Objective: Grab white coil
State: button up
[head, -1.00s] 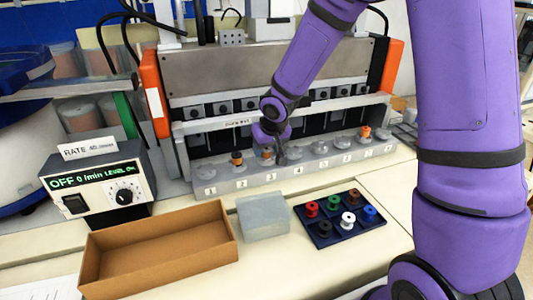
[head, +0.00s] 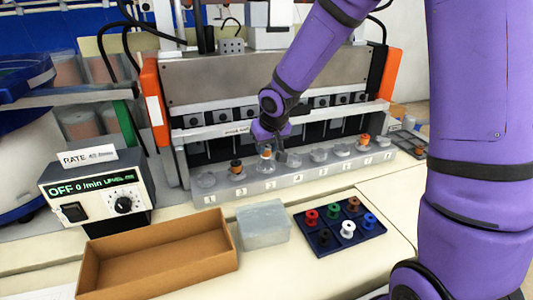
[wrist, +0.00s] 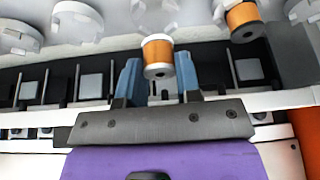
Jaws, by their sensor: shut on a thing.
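The white-flanged coil with orange winding (head: 266,154) is at the third place of the grey feeder row (head: 285,180). My gripper (head: 267,143) is shut on it from the machine side. In the wrist view the coil (wrist: 158,55) sits between the two blue fingers of my gripper (wrist: 158,82), its pale end face toward the camera. Whether its base still touches the holder cannot be told. A separate white spool (head: 348,229) stands in the dark blue tray (head: 312,247).
A black-flanged orange coil (head: 236,168) stands close on the left, and another orange coil (head: 364,141) farther right. The machine face (head: 260,82) rises behind. An open cardboard box (head: 155,255), a translucent block (head: 263,224) and the rate controller (head: 100,195) are in front.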

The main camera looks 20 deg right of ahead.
jog(key=s+d+r, duration=0.1)
jog(key=s+d, duration=0.8)
jog(key=s, duration=0.3)
jog(key=shift+s+d+r, duration=0.3)
jog(key=shift+s+d, duration=0.05)
jog(key=shift+d, duration=0.05)
